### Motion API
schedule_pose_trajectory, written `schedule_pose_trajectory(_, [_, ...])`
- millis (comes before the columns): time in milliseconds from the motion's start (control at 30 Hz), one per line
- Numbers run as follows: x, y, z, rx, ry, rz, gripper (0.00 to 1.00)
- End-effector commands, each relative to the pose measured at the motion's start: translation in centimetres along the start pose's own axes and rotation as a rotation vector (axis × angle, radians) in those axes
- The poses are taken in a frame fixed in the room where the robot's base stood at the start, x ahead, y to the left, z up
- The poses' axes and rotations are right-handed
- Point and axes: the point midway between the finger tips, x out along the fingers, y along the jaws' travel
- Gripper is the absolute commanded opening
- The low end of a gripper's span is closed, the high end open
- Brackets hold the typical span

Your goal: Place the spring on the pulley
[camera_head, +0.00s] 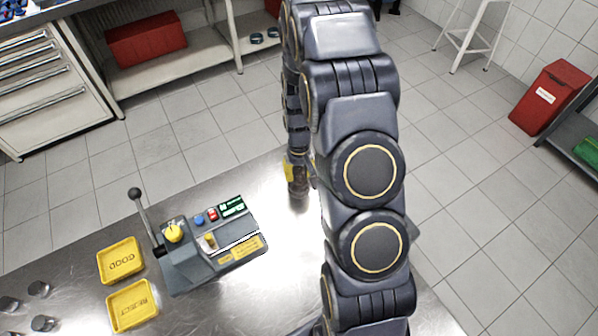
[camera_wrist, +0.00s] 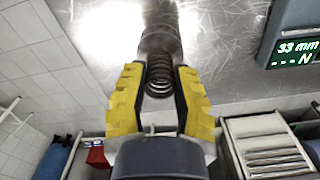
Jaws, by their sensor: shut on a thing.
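My gripper (camera_wrist: 160,78) has yellow fingers closed around a dark coil spring (camera_wrist: 158,80), seen in the wrist view. The coils show between the two fingers. A dark, blurred cylindrical shape (camera_wrist: 160,40) lies directly beyond the spring; I cannot tell whether it is the pulley or touches the spring. In the head view my arm hides most of the gripper; only a yellow finger part (camera_head: 288,170) shows beside a dark brownish cylinder (camera_head: 298,182) over the table's far edge. No part is clearly recognisable as the pulley.
A grey lever tester (camera_head: 190,262) stands on the metal table (camera_head: 225,305); its display (camera_wrist: 293,50) reads 33 mm. Two yellow trays, GOOD (camera_head: 120,261) and REJECT (camera_head: 132,306), lie left of it. Several small metal parts (camera_head: 40,289) sit at lower left.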

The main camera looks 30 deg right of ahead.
Motion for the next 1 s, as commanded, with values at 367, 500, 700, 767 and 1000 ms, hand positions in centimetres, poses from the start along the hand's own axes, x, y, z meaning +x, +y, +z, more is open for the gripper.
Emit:
schedule_pose_trajectory(367, [0.6,0.0,0.0,0.0,-0.001,0.0,0.0])
schedule_pose_trajectory(500, [0.5,0.0,0.0,0.0,0.0,0.0,0.48])
schedule_pose_trajectory(700, [0.5,0.0,0.0,0.0,0.0,0.0,0.48])
schedule_pose_trajectory(767, [0.4,0.0,0.0,0.0,0.0,0.0,0.48])
schedule_pose_trajectory(1000, [-2.4,0.0,-0.1,0.0,0.003,0.0,0.48])
